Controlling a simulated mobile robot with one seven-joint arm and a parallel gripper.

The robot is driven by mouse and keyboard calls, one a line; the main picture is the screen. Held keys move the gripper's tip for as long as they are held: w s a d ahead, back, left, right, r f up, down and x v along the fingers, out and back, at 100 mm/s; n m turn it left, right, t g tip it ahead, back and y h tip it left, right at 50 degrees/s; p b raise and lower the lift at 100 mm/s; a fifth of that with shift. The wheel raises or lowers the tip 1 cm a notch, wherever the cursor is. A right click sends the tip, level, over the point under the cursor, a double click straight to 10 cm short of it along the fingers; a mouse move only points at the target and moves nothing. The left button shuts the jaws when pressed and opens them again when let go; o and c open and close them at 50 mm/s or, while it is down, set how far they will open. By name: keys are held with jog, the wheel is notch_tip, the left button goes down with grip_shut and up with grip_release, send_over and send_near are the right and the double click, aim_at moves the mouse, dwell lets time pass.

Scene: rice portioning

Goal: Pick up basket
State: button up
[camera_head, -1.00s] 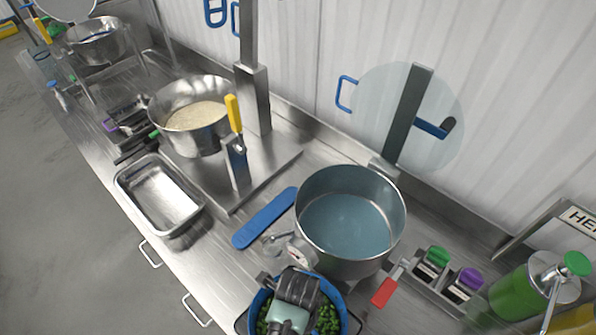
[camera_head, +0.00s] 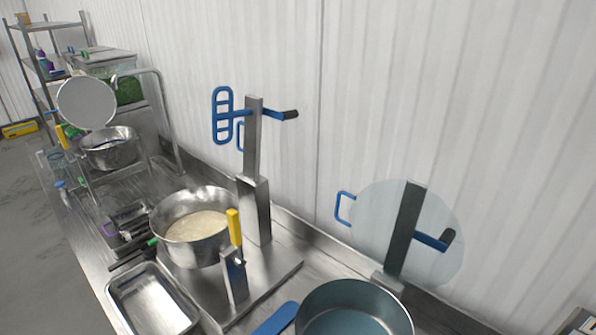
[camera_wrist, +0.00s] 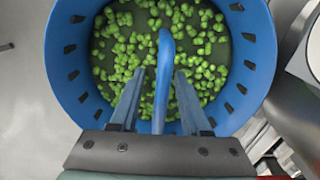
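The blue basket (camera_wrist: 62,60) fills the top of the wrist view. It is round with slots in its wall and holds many small green pieces (camera_wrist: 215,50). A blue handle (camera_wrist: 164,60) runs through the middle of the picture. My gripper (camera_wrist: 160,72) is over the basket with one finger on each side of this handle. Gaps show between the fingers and the handle, so the gripper is open. Whether the handle lies at fingertip depth is hard to tell. The basket and gripper are out of the head view.
A large pot (camera_head: 355,292) stands at the bottom right of the head view. Behind it are a round translucent disc (camera_head: 370,235) and a post (camera_head: 251,150). A pan of pale food (camera_head: 165,215), a metal tray (camera_head: 112,290) and a blue bar (camera_head: 274,320) are on the counter.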

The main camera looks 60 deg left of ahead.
grip_shut()
dwell(1.2)
